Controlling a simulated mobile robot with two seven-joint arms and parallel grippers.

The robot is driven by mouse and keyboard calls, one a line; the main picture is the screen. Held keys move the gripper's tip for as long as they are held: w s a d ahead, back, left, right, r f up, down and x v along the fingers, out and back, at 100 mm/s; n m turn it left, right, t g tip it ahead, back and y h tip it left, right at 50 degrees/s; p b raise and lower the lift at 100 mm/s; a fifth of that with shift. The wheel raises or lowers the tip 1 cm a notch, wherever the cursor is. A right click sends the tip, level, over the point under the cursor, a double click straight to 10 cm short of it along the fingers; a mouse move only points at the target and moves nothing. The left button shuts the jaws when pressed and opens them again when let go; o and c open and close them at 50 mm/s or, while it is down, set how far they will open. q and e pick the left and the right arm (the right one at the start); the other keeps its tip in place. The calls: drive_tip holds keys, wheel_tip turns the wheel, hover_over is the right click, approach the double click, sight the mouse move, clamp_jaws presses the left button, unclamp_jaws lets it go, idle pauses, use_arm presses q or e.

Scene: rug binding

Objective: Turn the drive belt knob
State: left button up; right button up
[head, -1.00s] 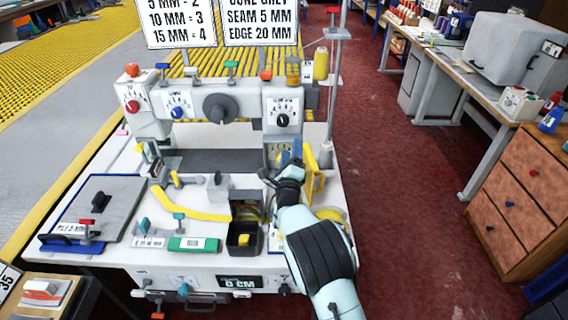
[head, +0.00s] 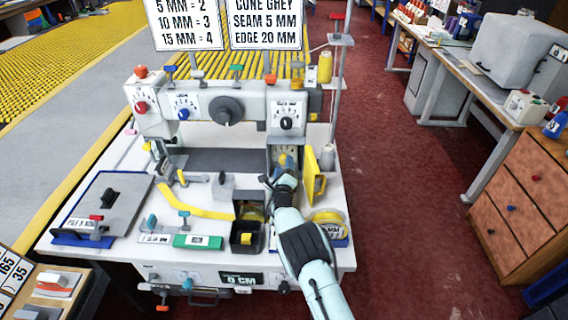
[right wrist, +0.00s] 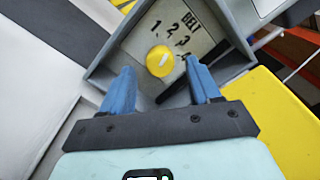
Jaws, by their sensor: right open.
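The drive belt knob (right wrist: 158,63) is round and yellow with a short white mark. It sits on a plate (right wrist: 160,32) labelled BELT with numbers 1 to 4, inside a grey-walled recess; the exact setting is unclear. In the right wrist view my right gripper (right wrist: 160,82) is open, its blue fingers on either side of and just short of the knob, with nothing between them. In the head view the right gripper (head: 284,172) is at the recess on the machine's right side and partly hides the plate. My left gripper is not in view.
A yellow open door (head: 314,174) stands right beside my right gripper. A black bin (head: 246,236) and a yellow tape roll (head: 328,224) lie on the machine table near my forearm. Other knobs, such as a black one (head: 226,110), sit on the machine above.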

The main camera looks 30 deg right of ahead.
drive_tip(key=shift+x, duration=0.95)
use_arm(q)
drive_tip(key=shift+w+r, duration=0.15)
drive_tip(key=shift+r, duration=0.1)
use_arm(e)
drive_tip(key=c, duration=1)
drive_tip(key=m+b, duration=0.4)
drive_tip(key=b, duration=0.2)
drive_tip(key=shift+f, duration=0.15)
drive_tip(key=shift+c, duration=0.2)
use_arm(q)
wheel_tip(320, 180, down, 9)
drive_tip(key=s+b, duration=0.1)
drive_tip(key=b, duration=0.2)
use_arm(e)
drive_tip(key=shift+m, duration=1.4)
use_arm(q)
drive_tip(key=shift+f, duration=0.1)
use_arm(e)
drive_tip(key=shift+r, duration=0.2)
drive_tip(key=o, duration=1)
